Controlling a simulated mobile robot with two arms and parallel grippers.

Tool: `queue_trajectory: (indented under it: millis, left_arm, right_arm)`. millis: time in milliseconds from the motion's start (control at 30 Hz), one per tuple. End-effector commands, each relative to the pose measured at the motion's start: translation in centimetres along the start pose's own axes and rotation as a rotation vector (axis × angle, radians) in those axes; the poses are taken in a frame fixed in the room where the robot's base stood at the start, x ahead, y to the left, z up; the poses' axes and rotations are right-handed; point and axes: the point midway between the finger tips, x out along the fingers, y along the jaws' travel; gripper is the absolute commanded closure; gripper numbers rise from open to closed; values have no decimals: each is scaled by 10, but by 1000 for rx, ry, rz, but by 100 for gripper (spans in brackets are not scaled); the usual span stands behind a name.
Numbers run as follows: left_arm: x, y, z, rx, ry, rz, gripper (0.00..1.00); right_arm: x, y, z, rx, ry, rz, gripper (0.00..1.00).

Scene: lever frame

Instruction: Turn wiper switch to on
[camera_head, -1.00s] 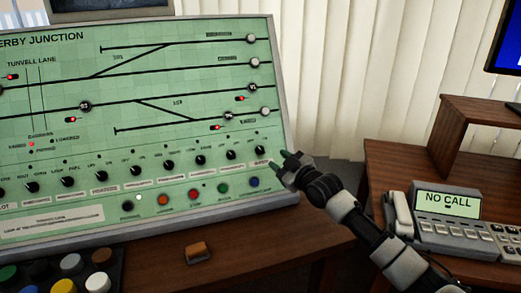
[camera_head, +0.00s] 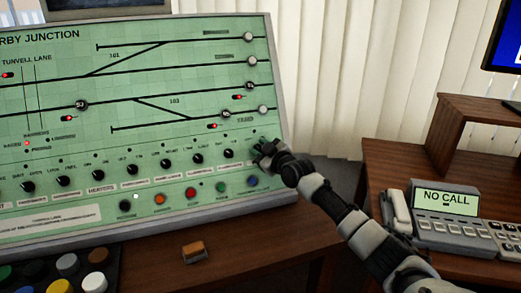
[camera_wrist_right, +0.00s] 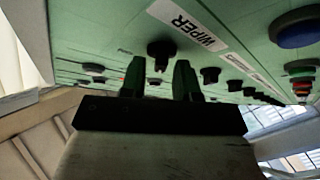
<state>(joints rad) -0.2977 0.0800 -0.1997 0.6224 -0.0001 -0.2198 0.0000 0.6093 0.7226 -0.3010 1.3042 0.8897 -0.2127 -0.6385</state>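The wiper switch (camera_wrist_right: 161,49) is a small black knob on the sloped green panel, beside a white WIPER label (camera_wrist_right: 186,23). In the right wrist view it sits between and just beyond the two dark green fingers of my right gripper (camera_wrist_right: 159,79). The fingers are apart, with a gap between them. I cannot tell whether they touch the knob. In the head view my right gripper (camera_head: 263,148) is at the right end of the panel's knob row and hides the wiper switch. My left gripper is not in view.
The green panel (camera_head: 200,110) carries a row of black knobs, with coloured buttons such as the blue button (camera_head: 253,181) below. An orange-brown block (camera_head: 194,249) lies on the desk. A NO CALL phone (camera_head: 447,212) stands on the right desk.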

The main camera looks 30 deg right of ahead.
Motion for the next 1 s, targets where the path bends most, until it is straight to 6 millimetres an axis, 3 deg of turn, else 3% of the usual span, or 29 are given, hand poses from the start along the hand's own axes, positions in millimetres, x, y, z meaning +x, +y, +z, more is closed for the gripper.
queue_trajectory:
  millis: [33,133,467,1000]
  left_arm:
    - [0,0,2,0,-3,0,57]
    - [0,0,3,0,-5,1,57]
    - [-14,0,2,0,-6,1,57]
    - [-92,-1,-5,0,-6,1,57]
  right_arm:
    - [0,0,0,0,0,0,77]
    - [0,0,0,0,0,0,92]
    - [0,0,-2,42,-2,24,93]
    - [0,0,-6,404,-4,256,93]
